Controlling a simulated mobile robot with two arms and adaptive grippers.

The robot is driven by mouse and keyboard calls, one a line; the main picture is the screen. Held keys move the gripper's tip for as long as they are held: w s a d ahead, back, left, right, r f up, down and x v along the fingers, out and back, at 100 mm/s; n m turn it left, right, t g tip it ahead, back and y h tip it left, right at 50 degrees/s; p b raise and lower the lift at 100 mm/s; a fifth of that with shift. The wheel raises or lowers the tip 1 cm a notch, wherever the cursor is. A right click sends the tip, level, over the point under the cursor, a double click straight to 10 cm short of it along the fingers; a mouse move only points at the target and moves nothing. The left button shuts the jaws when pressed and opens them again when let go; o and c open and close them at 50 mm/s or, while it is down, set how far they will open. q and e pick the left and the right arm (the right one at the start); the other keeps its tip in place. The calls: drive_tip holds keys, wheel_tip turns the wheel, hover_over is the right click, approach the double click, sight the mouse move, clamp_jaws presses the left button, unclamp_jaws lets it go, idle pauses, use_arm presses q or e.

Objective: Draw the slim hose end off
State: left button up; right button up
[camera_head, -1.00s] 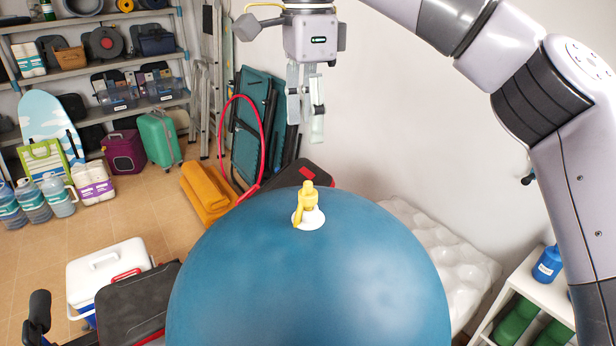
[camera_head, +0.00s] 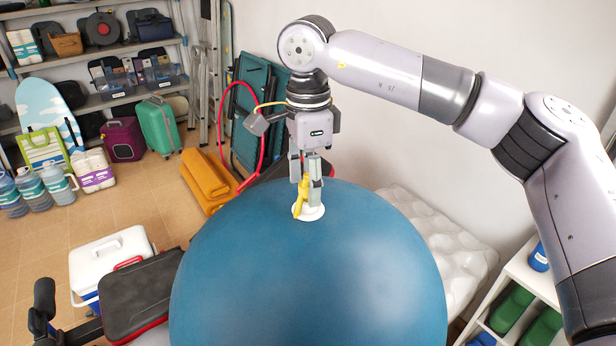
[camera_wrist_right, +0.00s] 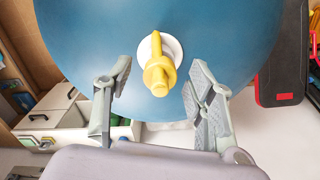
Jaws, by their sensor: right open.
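The yellow hose end (camera_head: 301,197) stands upright in a white round collar (camera_head: 314,212) on top of a big blue ball (camera_head: 310,270). In the right wrist view the hose end (camera_wrist_right: 157,72) shows between the two fingers, nearer the far side of the gap, with the white collar (camera_wrist_right: 171,45) behind it. My right gripper (camera_head: 306,182) points down at the hose end in the head view. Its fingers (camera_wrist_right: 161,88) are spread, with a gap on each side of the yellow piece. My left gripper is not in view.
A red hoop (camera_head: 228,125) and folded teal chairs (camera_head: 258,110) lean at the back wall behind the gripper. A white mattress (camera_head: 440,235) lies right of the ball. A white shelf (camera_head: 520,280) stands at the right. A cooler (camera_head: 108,255) is on the floor at left.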

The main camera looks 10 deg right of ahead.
drive_tip(key=shift+c, duration=0.5)
clamp_jaws()
drive_tip(key=shift+r+p, duration=1.6)
drive_tip(key=shift+r, duration=0.8)
drive_tip(key=shift+f, duration=0.1)
